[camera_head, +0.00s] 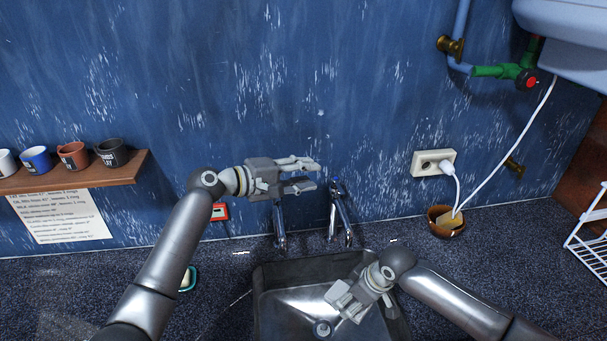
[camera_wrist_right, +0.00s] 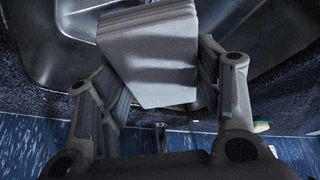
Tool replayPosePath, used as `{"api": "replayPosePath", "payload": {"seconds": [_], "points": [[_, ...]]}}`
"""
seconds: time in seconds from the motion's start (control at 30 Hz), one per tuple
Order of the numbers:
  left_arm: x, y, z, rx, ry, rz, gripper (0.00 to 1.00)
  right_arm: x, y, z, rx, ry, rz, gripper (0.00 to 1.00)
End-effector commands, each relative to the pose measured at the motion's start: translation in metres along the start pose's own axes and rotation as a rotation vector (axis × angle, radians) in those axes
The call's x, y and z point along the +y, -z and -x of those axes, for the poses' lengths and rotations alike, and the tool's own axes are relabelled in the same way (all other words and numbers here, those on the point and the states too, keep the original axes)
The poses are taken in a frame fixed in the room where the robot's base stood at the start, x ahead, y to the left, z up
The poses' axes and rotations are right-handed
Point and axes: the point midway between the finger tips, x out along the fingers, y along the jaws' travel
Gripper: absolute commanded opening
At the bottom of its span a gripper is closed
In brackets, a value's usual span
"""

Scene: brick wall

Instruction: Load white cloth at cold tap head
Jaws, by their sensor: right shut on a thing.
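My right gripper (camera_head: 348,300) is over the metal sink (camera_head: 285,275) and shut on the white cloth. In the right wrist view the white cloth (camera_wrist_right: 155,60) looks like a folded, layered block between the two fingers of the right gripper (camera_wrist_right: 160,95). In the head view cloth and fingers are hard to tell apart. Two chrome taps stand behind the sink: a left tap (camera_head: 280,228) and a right tap (camera_head: 340,215) with a bluish top. My left gripper (camera_head: 316,175) is open and empty, in front of the left tap's top, which it hides; its fingers point toward the right tap.
A wooden shelf (camera_head: 125,168) with several mugs hangs at left above a paper notice (camera_head: 65,215). A green soap dish (camera_head: 188,278) lies left of the sink. A brown bowl (camera_head: 447,230), a socket (camera_head: 433,162) and a white rack (camera_head: 590,245) are at right.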

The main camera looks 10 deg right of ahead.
Motion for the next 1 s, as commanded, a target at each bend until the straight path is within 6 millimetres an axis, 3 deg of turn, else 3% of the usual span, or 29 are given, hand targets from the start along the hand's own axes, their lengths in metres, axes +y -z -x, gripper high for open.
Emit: {"api": "replayPosePath", "payload": {"seconds": [0.03,0.43,0.67,1.0], "points": [[0.012,0.000,0.003,0.000,-0.001,-0.001,0.32,-0.004,0.002,0.009,0.000,0.001,0.001,0.41],[0.051,-0.002,0.012,0.000,0.000,0.000,0.32,-0.029,0.003,0.030,-0.001,0.002,0.000,0.41],[0.054,-0.002,0.012,0.000,0.000,0.000,0.32,-0.042,0.002,0.039,0.000,0.001,0.001,0.41],[0.054,-0.002,0.012,0.000,0.000,0.000,0.32,-0.043,0.001,0.039,0.000,0.000,0.000,0.41]]}}
